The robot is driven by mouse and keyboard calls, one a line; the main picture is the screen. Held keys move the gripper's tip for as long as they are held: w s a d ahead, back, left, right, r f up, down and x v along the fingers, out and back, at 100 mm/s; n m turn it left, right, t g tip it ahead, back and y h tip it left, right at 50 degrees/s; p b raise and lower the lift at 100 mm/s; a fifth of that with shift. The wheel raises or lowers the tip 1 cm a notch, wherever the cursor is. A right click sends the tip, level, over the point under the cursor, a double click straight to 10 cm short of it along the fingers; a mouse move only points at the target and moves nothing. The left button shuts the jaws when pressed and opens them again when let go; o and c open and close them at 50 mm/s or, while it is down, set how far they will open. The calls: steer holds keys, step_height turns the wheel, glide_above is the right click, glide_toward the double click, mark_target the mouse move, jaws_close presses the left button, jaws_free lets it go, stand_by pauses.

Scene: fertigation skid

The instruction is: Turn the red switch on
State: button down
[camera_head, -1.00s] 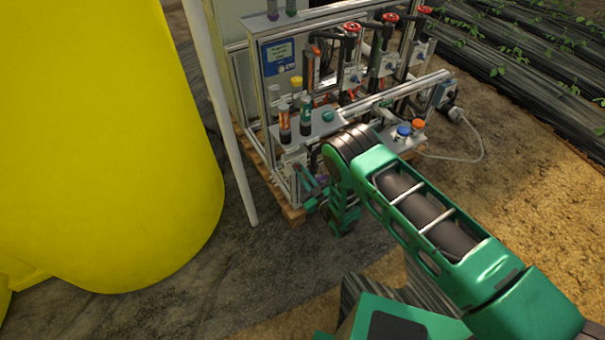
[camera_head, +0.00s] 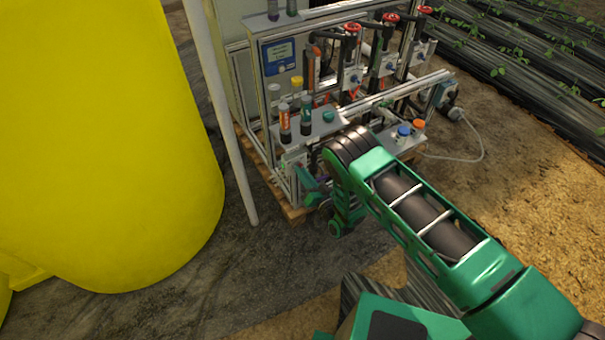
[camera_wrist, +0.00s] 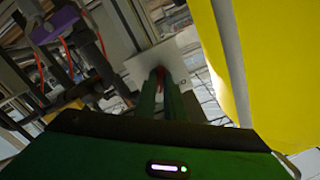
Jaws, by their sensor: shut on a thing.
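The red switch (camera_wrist: 161,73) shows in the wrist view as a small red piece between my fingertips, in front of a pale plate (camera_wrist: 141,68). My fingers hide most of it, so its setting cannot be read. My gripper (camera_wrist: 162,88) is shut on the red switch, with its two green fingers close together. In the head view my gripper (camera_head: 308,188) is low at the near left end of the skid, largely covered by my own arm. The switch cannot be made out there.
The metal-framed skid (camera_head: 270,90) carries red-handled valves, bottles and a blue sign. A large yellow tank (camera_head: 100,140) stands left, with a pale pole (camera_head: 222,110) between. In the wrist view the yellow tank (camera_wrist: 268,60) is close on the right. Ground in front is open.

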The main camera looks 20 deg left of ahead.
steer(key=shift+w+d+f+m, duration=0.1)
steer(key=shift+d+m, duration=0.05)
steer(key=shift+m, duration=0.4)
steer(key=shift+w+d+m, duration=0.1)
steer(key=shift+m, duration=0.45)
steer(key=shift+d, duration=0.1)
steer(key=c, duration=1.8)
jaws_free()
steer(key=shift+c, duration=0.2)
steer(key=shift+s, duration=0.1)
steer(key=shift+a, duration=0.2)
steer(key=v, duration=1)
steer(key=shift+s+d, duration=0.25)
steer(key=shift+d, duration=0.05)
